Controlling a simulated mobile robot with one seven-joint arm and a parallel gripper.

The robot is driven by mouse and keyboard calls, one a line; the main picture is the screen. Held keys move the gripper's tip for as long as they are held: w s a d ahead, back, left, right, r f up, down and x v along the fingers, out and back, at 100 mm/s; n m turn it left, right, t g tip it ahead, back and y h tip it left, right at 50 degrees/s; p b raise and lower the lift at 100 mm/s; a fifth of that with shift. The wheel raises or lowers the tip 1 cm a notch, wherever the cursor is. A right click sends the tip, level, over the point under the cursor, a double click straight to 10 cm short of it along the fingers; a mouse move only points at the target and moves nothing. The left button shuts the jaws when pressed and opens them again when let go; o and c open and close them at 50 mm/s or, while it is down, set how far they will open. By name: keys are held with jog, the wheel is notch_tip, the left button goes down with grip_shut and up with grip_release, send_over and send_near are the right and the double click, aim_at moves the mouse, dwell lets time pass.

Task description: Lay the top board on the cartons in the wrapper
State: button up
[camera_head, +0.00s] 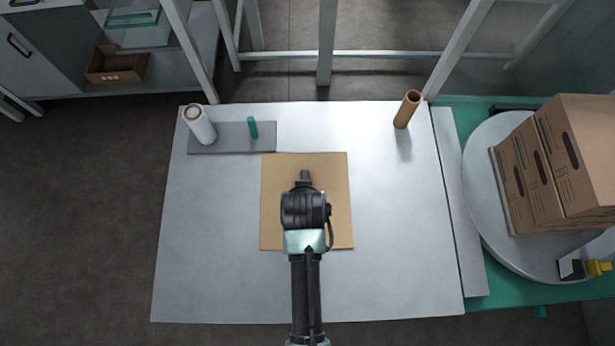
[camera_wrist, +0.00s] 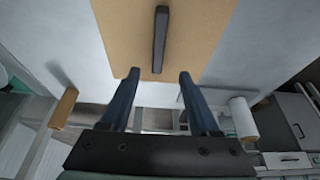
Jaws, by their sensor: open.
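The top board (camera_head: 340,215) is a flat tan sheet lying on the pale table, with my arm over its middle. In the wrist view the board (camera_wrist: 205,25) has a dark bar-shaped handle (camera_wrist: 160,40) on it. My gripper (camera_wrist: 157,76) is open and empty above the board. The handle lies beyond the fingertips and roughly in line with the gap between them. In the head view the wrist hides most of the handle and the fingers. The cartons (camera_head: 545,170) stand stacked on the wrapper's round turntable (camera_head: 480,175) at the right.
A white roll (camera_head: 200,125) and a small green object (camera_head: 252,127) stand on a grey mat (camera_head: 225,147) at the table's back left. A brown tube (camera_head: 407,109) stands at the back right. A yellow-and-black part (camera_head: 585,268) sits by the turntable's front edge. The table's front is clear.

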jog(key=b+x, duration=0.1)
jog(key=x, duration=0.4)
jog(key=shift+w+f, duration=0.15)
jog(key=shift+f, duration=0.1)
jog(key=x, duration=0.4)
jog(key=shift+s+d+f+b, duration=0.1)
jog(key=shift+s+d+b, duration=0.05)
jog(key=shift+s+b, duration=0.2)
jog(key=shift+w+f, duration=0.25)
jog(key=shift+f, duration=0.35)
grip_shut()
